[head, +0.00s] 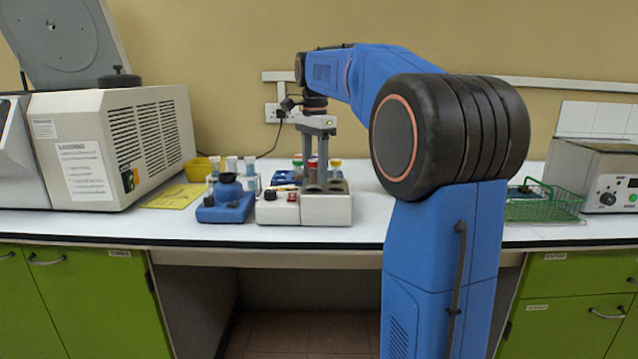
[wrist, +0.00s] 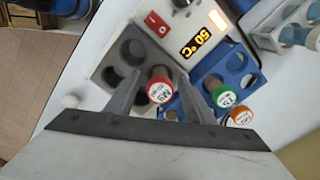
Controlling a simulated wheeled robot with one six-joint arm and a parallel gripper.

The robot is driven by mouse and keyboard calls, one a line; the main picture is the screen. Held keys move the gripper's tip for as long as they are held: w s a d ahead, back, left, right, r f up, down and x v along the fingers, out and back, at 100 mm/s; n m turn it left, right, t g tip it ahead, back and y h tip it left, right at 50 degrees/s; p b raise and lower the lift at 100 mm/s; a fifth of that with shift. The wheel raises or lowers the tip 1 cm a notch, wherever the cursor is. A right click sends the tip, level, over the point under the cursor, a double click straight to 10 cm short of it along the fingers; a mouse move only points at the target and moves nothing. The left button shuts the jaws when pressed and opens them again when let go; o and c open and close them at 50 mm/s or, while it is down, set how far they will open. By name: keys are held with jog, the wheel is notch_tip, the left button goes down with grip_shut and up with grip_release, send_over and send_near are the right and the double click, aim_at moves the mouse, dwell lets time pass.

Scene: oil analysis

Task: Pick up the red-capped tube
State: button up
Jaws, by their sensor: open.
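The red-capped tube (wrist: 160,90) stands in a hole of the grey heating block (wrist: 106,73) in the wrist view. In the head view its red cap (head: 312,162) shows beneath my gripper (head: 316,148). My gripper (wrist: 160,74) is open, with one finger on each side of the tube in the wrist view. I cannot tell whether either finger touches it. The tube's lower part is hidden in the block.
A green-capped tube (wrist: 222,97) and an orange-capped tube (wrist: 241,117) stand close by at the blue rack (wrist: 238,62). The block's unit has a red switch and a lit display (wrist: 196,43). A blue device (head: 226,205) stands left of it; a green basket (head: 545,203) is far right.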

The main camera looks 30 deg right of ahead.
grip_shut()
notch_tip(320, 180, up, 10)
jog(key=shift+f, duration=0.1)
dwell(0.7)
